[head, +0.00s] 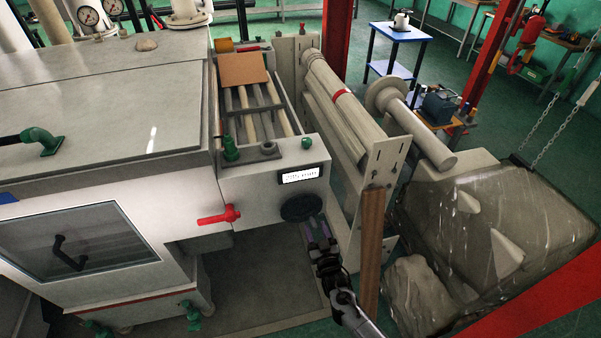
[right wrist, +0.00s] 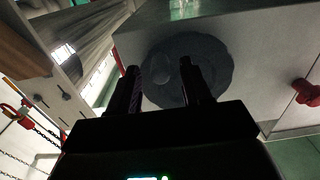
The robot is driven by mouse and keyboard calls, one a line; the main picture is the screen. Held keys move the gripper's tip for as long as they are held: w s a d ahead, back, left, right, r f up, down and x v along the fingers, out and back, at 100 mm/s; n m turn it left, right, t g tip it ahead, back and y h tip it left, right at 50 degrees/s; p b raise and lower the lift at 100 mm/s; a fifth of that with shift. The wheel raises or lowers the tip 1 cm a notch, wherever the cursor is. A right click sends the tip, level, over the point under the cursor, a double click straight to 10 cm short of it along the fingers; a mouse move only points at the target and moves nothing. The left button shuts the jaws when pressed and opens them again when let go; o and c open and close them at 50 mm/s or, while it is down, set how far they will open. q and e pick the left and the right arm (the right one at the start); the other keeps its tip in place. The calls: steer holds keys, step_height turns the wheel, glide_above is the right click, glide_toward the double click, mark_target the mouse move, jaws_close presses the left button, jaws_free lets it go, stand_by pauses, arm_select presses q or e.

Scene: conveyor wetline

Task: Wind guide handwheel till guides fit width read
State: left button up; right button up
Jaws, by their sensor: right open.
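The dark round handwheel (head: 301,207) is on the front face of the pale machine, below a small lit width display (head: 299,176). The display seems to read about 205 mm, but the digits are small. My right gripper (head: 318,230) is just below and in front of the handwheel. In the right wrist view the two fingers (right wrist: 165,88) are open and empty, pointing at the handwheel (right wrist: 200,62). A rounded knob shows on the wheel between the fingers; I cannot tell if they touch it. The guides (head: 252,112) are on the conveyor behind the display. My left gripper is not in view.
A red handle (head: 219,216) sticks out left of the handwheel. A wooden post (head: 371,250) stands close to the right of my right arm. A brown square piece (head: 243,70) lies on the conveyor. A wrapped load (head: 500,230) fills the right side.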

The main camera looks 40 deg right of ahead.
steer(key=p+v, duration=0.3)
steer(key=v, duration=0.3)
steer(key=shift+s, duration=0.15)
stand_by(0.4)
